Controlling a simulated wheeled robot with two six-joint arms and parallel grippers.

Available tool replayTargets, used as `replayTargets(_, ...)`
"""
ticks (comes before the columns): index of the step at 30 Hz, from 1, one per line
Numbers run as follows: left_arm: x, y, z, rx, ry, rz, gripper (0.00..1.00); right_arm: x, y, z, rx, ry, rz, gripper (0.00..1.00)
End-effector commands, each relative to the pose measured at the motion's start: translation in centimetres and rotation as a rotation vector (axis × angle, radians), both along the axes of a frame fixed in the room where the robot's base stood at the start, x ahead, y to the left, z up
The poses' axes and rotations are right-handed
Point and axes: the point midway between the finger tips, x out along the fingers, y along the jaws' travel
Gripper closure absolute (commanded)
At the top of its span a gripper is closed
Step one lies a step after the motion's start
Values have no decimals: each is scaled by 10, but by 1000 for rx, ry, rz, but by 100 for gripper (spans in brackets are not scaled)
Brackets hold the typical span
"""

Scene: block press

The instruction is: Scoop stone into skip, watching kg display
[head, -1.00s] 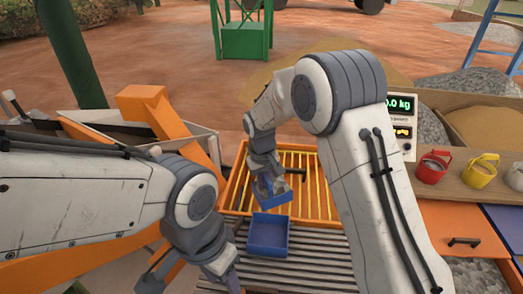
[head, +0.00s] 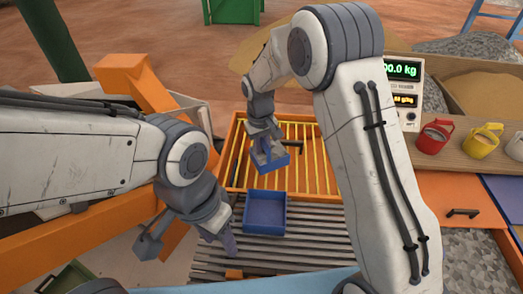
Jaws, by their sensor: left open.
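My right gripper (head: 265,140) reaches down over an orange-framed grate (head: 318,160). It appears shut on a small blue scoop (head: 273,167), though the grip is partly hidden; the scoop's contents are unclear. A blue open box (head: 264,213), seemingly empty, sits on grey slats just in front of the scoop. The kg display (head: 402,70) at the right shows green digits ending in 00.0 kg, its left edge behind my arm. Grey stone (head: 478,255) lies at the lower right. My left gripper (head: 190,246) is open and empty, left of the blue box.
An orange panel (head: 455,195) with a black handle lies below. An orange beam (head: 150,95) stands at the left.

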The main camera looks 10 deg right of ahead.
Motion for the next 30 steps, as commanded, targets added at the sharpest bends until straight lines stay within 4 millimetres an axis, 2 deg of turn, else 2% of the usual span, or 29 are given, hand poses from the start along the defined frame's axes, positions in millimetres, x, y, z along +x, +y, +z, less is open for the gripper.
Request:
replayTargets(12,0,0,-18,0,0,3,50,4,-10,-22,15,3,-2,100)
replayTargets(30,0,0,-28,0,0,5,50,14,-41,-7,363,120,-6,100)
